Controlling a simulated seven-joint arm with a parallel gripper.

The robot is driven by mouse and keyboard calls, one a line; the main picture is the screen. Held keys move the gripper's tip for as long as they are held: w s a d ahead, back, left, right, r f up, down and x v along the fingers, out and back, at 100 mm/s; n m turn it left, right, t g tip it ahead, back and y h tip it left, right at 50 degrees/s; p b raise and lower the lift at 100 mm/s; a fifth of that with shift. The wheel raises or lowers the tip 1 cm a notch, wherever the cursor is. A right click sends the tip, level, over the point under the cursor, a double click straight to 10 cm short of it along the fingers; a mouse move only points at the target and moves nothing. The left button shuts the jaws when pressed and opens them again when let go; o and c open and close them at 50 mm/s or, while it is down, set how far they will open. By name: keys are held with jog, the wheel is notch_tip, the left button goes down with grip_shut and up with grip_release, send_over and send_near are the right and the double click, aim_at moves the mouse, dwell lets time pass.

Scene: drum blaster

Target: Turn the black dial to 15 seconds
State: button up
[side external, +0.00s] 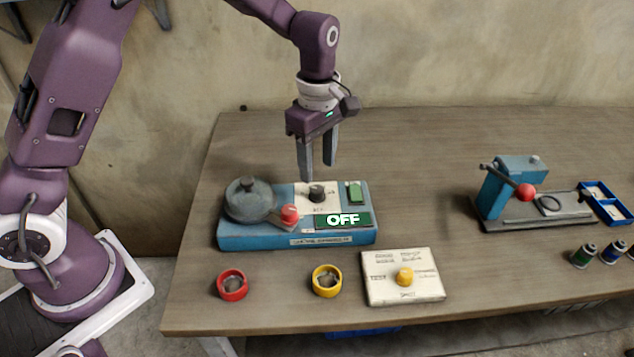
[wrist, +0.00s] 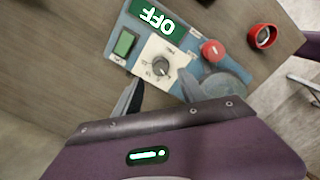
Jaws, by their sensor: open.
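The black dial (side external: 317,192) sits on a white marked plate (side external: 303,202) on top of the blue machine (side external: 265,238). The dial also shows in the wrist view (wrist: 160,66), with small markings around it too blurred to read. A display (side external: 343,220) on the machine reads OFF. My gripper (side external: 318,172) is open and points down just above and behind the dial. In the wrist view the two fingers (wrist: 158,90) stand apart, with the dial beyond their tips. Nothing is between them, and they look clear of the dial.
Beside the dial are a red knob (side external: 289,214), a round grey lidded drum (side external: 248,199) and a green switch (side external: 355,191). A blue lever press (side external: 517,190) stands right.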

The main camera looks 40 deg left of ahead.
aim_at(317, 188)
notch_tip(317, 188, down, 6)
jog(key=shift+r, duration=0.1)
grip_shut()
